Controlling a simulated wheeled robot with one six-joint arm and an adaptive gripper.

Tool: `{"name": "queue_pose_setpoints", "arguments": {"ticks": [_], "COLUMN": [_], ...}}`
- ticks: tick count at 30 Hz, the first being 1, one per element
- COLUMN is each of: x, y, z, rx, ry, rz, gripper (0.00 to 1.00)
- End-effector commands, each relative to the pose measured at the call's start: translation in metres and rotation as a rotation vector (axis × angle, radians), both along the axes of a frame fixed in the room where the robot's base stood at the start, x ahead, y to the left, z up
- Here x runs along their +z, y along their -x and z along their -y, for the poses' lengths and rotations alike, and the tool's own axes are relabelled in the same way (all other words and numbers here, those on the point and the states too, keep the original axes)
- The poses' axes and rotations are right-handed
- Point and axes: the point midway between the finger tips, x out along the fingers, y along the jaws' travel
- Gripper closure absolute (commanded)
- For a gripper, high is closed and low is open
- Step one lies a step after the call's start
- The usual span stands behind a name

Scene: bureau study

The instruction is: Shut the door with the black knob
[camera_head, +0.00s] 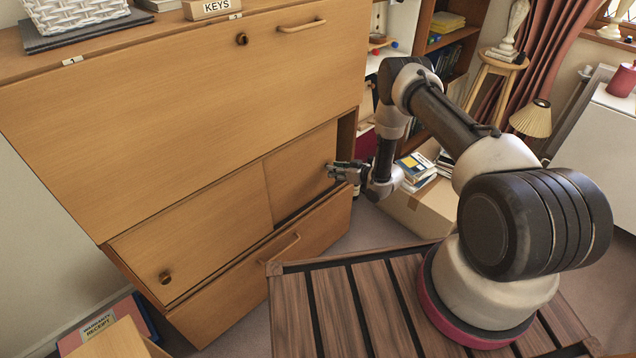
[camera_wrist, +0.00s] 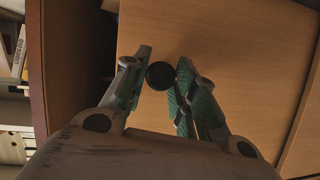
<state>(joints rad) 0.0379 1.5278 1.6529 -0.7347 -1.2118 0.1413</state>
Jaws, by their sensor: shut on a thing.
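The wooden bureau has two lower doors side by side. The right door (camera_head: 300,168) carries the black knob (camera_wrist: 160,76), a small round knob seen between my fingertips in the wrist view. A dark gap shows between this door's right edge and the bureau's side panel, so it does not look flush there. My gripper (camera_head: 335,171) is shut on the knob, one finger on each side; in the head view the gripper hides the knob. The wrist view shows the door's plain face behind the gripper (camera_wrist: 163,62).
The left lower door (camera_head: 195,235) has a brown knob (camera_head: 166,277). A drawer with a bar handle (camera_head: 287,248) lies below the doors, and a drop front (camera_head: 190,110) is above. A cardboard box (camera_head: 425,205) with books stands right of the bureau, behind my arm.

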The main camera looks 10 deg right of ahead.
Motion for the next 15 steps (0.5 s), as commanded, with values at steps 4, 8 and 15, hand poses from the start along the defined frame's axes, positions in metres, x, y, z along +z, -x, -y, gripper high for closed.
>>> {"name": "queue_pose_setpoints", "arguments": {"ticks": [4, 8, 15], "x": [0.000, 0.000, 0.000], "y": [-0.020, -0.032, -0.043], "z": [0.031, 0.048, 0.063], "rx": [-0.004, -0.002, 0.000], "ry": [0.000, 0.001, 0.000], "rz": [0.002, 0.002, 0.000], "gripper": [1.00, 1.00, 1.00]}}
